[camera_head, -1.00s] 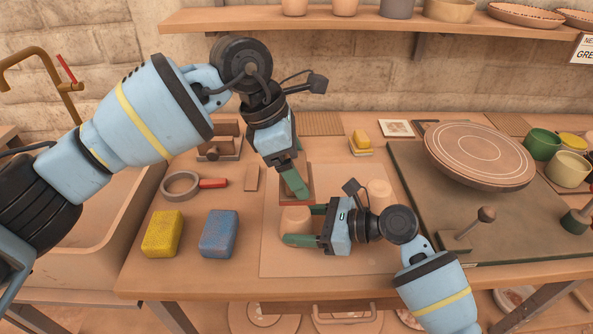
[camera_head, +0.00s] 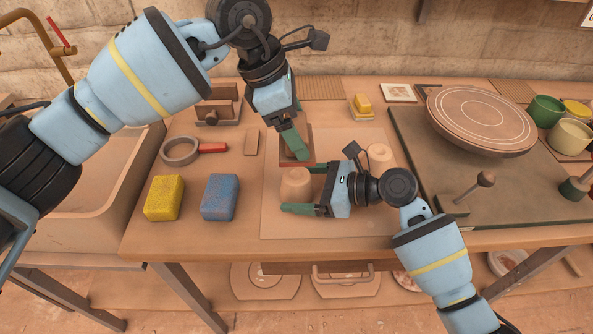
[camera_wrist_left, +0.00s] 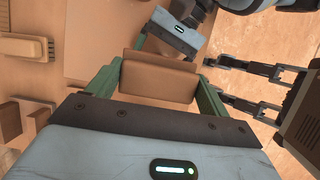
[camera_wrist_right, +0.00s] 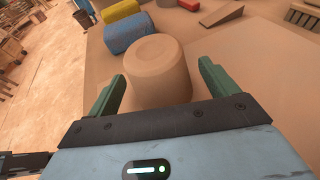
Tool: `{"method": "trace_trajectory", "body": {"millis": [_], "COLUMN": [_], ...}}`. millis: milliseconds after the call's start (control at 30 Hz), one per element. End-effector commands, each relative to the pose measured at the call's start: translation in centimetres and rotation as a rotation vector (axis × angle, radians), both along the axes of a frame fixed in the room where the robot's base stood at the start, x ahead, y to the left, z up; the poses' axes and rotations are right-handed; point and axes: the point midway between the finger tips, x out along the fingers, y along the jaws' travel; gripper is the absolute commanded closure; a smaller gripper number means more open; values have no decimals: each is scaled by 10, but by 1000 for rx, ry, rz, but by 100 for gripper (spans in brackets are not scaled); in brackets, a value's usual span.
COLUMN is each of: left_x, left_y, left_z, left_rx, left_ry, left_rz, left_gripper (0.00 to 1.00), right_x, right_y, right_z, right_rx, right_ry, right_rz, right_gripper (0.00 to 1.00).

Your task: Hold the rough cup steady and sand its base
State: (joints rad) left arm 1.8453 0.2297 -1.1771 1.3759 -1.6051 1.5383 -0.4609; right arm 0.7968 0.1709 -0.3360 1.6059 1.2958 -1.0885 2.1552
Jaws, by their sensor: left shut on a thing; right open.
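The rough cup (camera_head: 296,187) is a tan clay cup standing base up on the pale board. My right gripper (camera_head: 308,189) is open around it, one finger on each side. In the right wrist view the cup (camera_wrist_right: 157,72) sits between the fingers with gaps on both sides. My left gripper (camera_head: 292,146) is shut on a brown block (camera_wrist_left: 158,80), seen between its fingers in the left wrist view. In the head view a reddish-brown piece (camera_head: 297,164) shows at its fingertips, just behind the cup.
Yellow (camera_head: 164,198) and blue (camera_head: 220,197) sponges lie left of the board (camera_head: 285,228). A round wheel (camera_head: 480,120) and green pot (camera_head: 543,111) are at the right. The board's front is clear.

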Motion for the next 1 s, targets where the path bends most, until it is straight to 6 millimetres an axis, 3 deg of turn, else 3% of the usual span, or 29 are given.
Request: {"method": "trace_trajectory", "body": {"millis": [167, 700, 1000], "left_x": [0, 0, 0], "left_y": [0, 0, 0], "left_z": [0, 0, 0], "left_rx": [-1, -1, -1], "left_ry": [0, -1, -1], "left_rz": [0, 0, 0], "left_gripper": [38, 38, 38], "right_x": [-3, -32, -36], "right_y": [-13, -98, -109], "right_z": [4, 31, 36], "right_rx": [-1, -2, 0], "right_ry": [-1, 1, 0], "right_rz": [-2, -1, 0], "right_gripper": [14, 14, 14]}}
